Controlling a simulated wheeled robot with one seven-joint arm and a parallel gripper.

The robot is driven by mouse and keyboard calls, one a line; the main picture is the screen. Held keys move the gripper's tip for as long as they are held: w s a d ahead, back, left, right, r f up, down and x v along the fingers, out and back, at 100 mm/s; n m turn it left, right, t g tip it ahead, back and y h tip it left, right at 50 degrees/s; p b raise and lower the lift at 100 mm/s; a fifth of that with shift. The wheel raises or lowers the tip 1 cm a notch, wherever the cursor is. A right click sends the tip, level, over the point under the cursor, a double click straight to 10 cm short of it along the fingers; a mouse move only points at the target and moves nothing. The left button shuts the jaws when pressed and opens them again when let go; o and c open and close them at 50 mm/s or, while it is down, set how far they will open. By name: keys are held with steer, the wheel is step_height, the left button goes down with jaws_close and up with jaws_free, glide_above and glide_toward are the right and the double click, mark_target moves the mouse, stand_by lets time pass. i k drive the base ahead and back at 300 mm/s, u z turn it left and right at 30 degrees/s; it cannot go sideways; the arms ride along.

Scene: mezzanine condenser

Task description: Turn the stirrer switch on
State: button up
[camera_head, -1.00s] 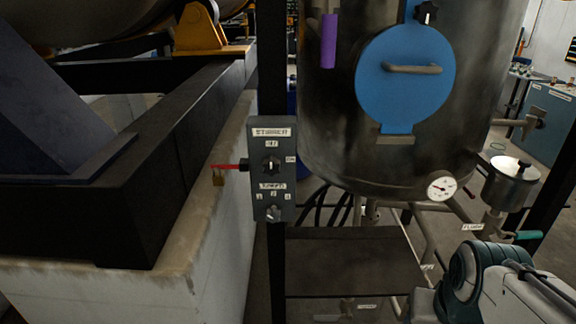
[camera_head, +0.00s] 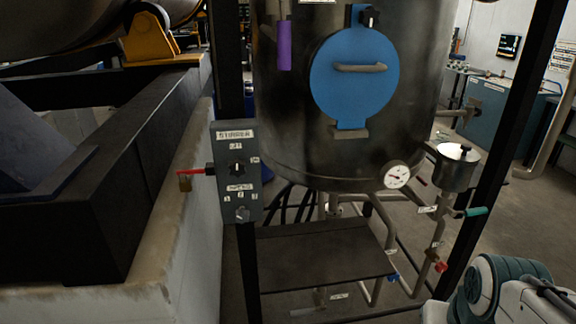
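The stirrer switch box (camera_head: 236,190) is a grey upright panel on a dark post, left of the middle of the head view. A white label reading STIRRER (camera_head: 235,134) is at its top. Below it is a dark rotary switch (camera_head: 237,169) with small labels above and to its right. A second, lighter knob (camera_head: 242,214) sits lower, under a row of small labels. My arm shows at the bottom right, well away from the box; my gripper is not in view.
A large steel vessel (camera_head: 290,130) with a blue hatch (camera_head: 345,100) stands right of the box. A dark shelf (camera_head: 330,258) lies low beneath it. A black beam on a pale wall (camera_head: 190,250) blocks the left side. A slanted dark post (camera_head: 505,150) stands at the right.

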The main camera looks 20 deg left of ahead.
mark_target(236, 167)
steer(key=z, duration=0.75)
steer(key=k, duration=1.05)
steer(key=z, duration=0.6)
steer(key=i, duration=0.8)
steer(key=u, duration=0.9)
steer(key=i, duration=1)
steer(key=u, duration=1.55)
steer(key=i, duration=0.4)
steer(key=u, duration=0.4)
